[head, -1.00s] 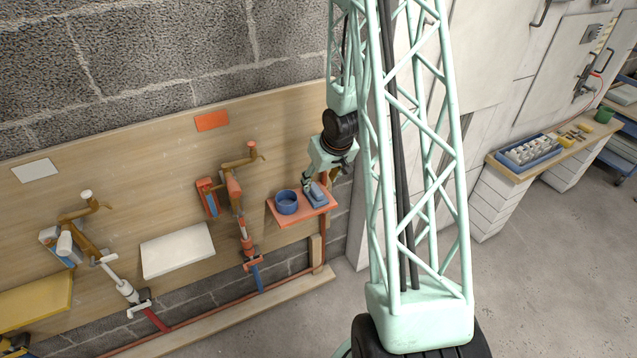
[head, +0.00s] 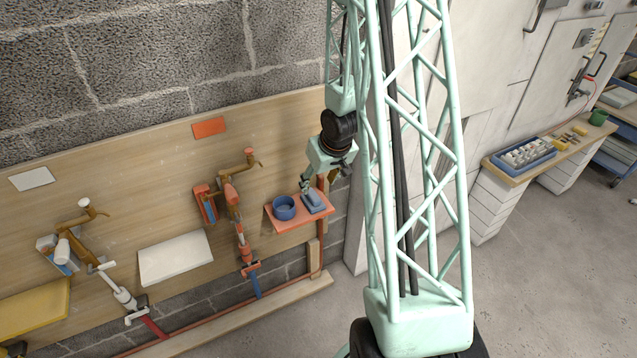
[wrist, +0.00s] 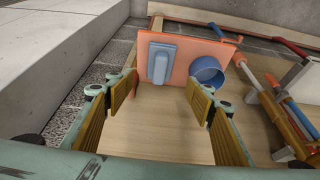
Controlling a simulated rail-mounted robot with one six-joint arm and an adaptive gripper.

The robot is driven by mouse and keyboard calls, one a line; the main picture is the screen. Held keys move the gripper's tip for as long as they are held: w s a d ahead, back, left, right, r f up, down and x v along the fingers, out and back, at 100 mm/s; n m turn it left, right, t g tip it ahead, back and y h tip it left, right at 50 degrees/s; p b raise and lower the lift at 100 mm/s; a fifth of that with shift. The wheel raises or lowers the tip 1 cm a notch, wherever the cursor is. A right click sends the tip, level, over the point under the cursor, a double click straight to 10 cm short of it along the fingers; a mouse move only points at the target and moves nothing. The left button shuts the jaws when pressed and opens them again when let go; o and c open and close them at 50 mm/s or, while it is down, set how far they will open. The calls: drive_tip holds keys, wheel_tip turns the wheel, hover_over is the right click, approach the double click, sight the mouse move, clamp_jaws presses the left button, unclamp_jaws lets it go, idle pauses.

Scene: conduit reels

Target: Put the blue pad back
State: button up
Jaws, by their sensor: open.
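The blue pad (head: 314,203) lies flat on the small orange shelf (head: 290,225), to the right of the blue bowl (head: 284,208). In the wrist view the pad (wrist: 162,62) shows a raised grip along its top and rests on the orange shelf (wrist: 187,72), with the bowl (wrist: 208,72) to its right. My gripper (head: 306,184) is just above the pad in the head view. In the wrist view my gripper (wrist: 166,98) is open and empty, its ribbed fingers wide apart, and the pad lies beyond the fingertips, apart from them.
Brown and orange pipe fittings (head: 235,195) are mounted on the wooden board left of the shelf. A white panel (head: 176,257) and a yellow panel (head: 35,312) are further left. A bench with a blue tray (head: 522,156) stands at far right. Open floor lies between.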

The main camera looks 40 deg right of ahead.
drive_tip(key=shift+r, duration=0.1)
drive_tip(key=s+a+r, duration=0.1)
drive_tip(key=a+r, duration=0.3)
drive_tip(key=r, duration=0.4)
drive_tip(key=s+a+r+n+h, duration=0.1)
drive_tip(key=a+r, duration=0.3)
drive_tip(key=r, duration=0.4)
drive_tip(key=s+a+r, duration=0.1)
drive_tip(key=a+r, duration=0.4)
drive_tip(key=r, duration=0.2)
drive_tip(key=s+a+r, duration=0.7)
drive_tip(key=a+r, duration=0.2)
drive_tip(key=r, duration=0.1)
drive_tip(key=s+a+r+n+y, duration=0.1)
drive_tip(key=s+a+r, duration=0.3)
drive_tip(key=s+a, duration=0.3)
drive_tip(key=s+a+r+n+y, duration=0.1)
drive_tip(key=s+a+r, duration=0.4)
drive_tip(key=s, duration=0.8)
drive_tip(key=shift+a, duration=1.25)
drive_tip(key=shift+s, duration=0.1)
